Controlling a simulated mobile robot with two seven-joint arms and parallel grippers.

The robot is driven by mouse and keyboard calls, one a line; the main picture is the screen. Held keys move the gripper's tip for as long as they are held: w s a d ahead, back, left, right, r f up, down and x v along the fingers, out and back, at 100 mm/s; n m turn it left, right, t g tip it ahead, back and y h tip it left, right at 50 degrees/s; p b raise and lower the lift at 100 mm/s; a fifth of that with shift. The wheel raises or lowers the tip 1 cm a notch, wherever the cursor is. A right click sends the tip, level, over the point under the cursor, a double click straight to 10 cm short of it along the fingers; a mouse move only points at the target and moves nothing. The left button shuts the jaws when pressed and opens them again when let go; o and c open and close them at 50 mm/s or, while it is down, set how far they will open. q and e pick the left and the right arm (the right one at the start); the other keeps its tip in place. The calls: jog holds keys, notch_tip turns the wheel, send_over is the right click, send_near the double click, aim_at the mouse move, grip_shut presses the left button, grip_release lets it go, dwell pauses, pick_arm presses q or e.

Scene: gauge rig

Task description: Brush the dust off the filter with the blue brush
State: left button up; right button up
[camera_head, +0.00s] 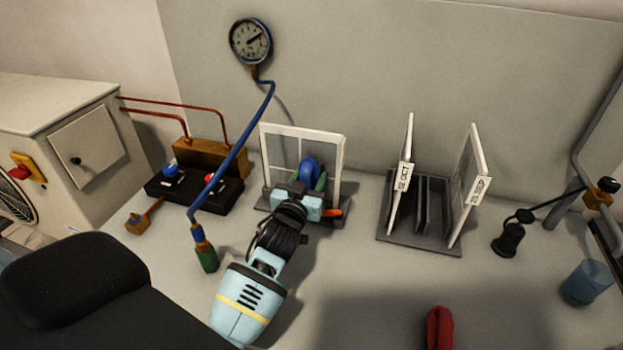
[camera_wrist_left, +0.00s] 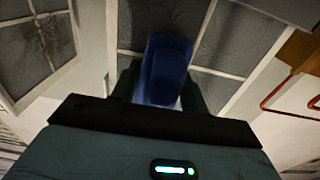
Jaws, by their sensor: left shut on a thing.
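My left gripper (camera_head: 309,186) is shut on the blue brush (camera_head: 311,168). It holds the brush in front of a white-framed filter panel (camera_head: 335,152) that stands upright in a grey holder. In the left wrist view the brush (camera_wrist_left: 165,68) sits between the two dark green fingers, with the panel's grey mesh (camera_wrist_left: 215,40) behind it. I cannot tell whether the brush touches the mesh. I make out no clear dust on the visible part of this panel; the brush and gripper cover some of it. My right gripper is not in view.
A grey rack (camera_head: 420,242) to the right holds two labelled white-framed panels. One panel (camera_wrist_left: 45,50) shows a dark smudge in the wrist view. A gauge (camera_head: 251,42) with a blue hose (camera_head: 236,148) is at left. A blue cup (camera_head: 586,283) and red object (camera_head: 439,328) are at right.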

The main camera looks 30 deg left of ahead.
pick_arm(q)
jog(key=a, duration=0.3)
jog(key=shift+s+a+r+p, duration=0.2)
jog(key=shift+s+a+p, duration=0.05)
jog(key=shift+s+p, duration=0.15)
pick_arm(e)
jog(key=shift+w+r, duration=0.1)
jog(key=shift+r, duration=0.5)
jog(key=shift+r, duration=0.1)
